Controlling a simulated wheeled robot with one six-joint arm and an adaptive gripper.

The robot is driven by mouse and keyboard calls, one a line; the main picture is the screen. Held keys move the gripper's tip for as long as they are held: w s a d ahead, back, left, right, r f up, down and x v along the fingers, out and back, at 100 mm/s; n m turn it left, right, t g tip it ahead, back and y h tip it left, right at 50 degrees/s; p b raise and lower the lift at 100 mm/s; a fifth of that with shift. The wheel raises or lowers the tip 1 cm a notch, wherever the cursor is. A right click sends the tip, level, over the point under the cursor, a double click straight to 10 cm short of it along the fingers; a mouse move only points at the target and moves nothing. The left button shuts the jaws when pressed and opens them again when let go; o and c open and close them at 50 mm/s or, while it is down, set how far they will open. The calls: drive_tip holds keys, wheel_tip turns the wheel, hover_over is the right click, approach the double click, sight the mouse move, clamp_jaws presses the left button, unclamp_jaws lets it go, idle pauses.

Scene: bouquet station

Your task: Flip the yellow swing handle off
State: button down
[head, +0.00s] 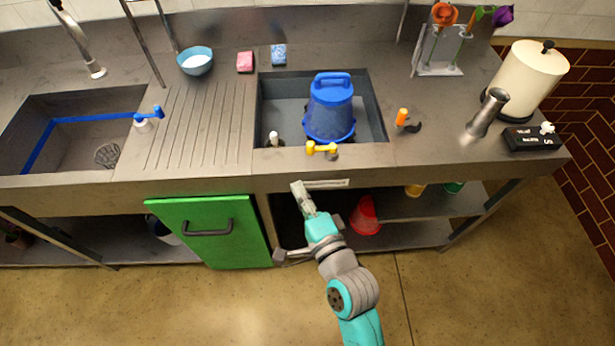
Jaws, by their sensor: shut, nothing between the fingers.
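The yellow swing handle (322,149) sits at the front rim of the right sink, just in front of the blue bucket. It lies roughly crosswise along the counter edge. My gripper (299,188) is shut and empty. It is in front of the counter, a little below its front edge, lower and to the left of the yellow handle and apart from it. The base of the handle is partly hard to make out at this size.
A blue bucket (330,108) stands in the right sink (376,110). A white knob (273,138) is left of the handle, an orange one (402,116) right. The green cabinet door (208,230) hangs left of my arm. A red bucket (365,216) is on the lower shelf.

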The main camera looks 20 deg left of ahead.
drive_tip(key=shift+s+a, duration=0.15)
drive_tip(key=shift+s, duration=0.75)
drive_tip(key=shift+s+a, duration=0.1)
drive_tip(key=shift+s, duration=0.75)
